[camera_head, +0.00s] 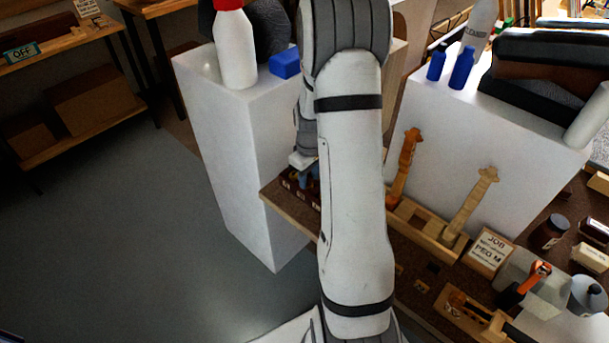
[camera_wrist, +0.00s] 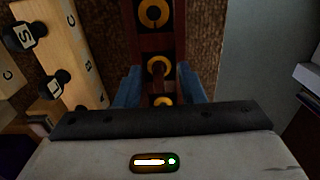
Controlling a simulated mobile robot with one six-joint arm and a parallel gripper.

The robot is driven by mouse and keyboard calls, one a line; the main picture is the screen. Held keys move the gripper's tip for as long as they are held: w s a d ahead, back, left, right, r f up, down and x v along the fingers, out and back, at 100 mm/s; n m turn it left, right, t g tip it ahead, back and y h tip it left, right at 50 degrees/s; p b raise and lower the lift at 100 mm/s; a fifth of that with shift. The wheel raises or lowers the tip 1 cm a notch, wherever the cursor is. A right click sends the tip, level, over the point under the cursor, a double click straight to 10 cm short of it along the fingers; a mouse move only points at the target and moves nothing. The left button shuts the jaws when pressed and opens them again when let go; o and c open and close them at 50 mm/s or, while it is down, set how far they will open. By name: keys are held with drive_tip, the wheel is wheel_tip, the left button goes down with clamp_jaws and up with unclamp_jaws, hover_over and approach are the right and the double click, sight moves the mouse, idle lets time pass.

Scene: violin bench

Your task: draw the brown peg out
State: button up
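My gripper (camera_wrist: 158,84) has two blue fingers spread apart, one on each side of a dark red-brown rack (camera_wrist: 155,43) in the wrist view. The rack carries a row of yellow rings with dark centres. The nearest ring (camera_wrist: 162,100) lies between the fingers, partly hidden by my gripper's body. I cannot make out the brown peg for certain, and nothing is seen clasped. In the head view my gripper (camera_head: 308,177) is low over the bench's left end, largely hidden by my arm.
A pale wooden block (camera_wrist: 62,40) with lettered black pegs (camera_wrist: 24,36) stands left of the rack in the wrist view. White pedestals (camera_head: 240,160) rise behind my gripper.

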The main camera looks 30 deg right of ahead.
clamp_jaws()
idle(1.0)
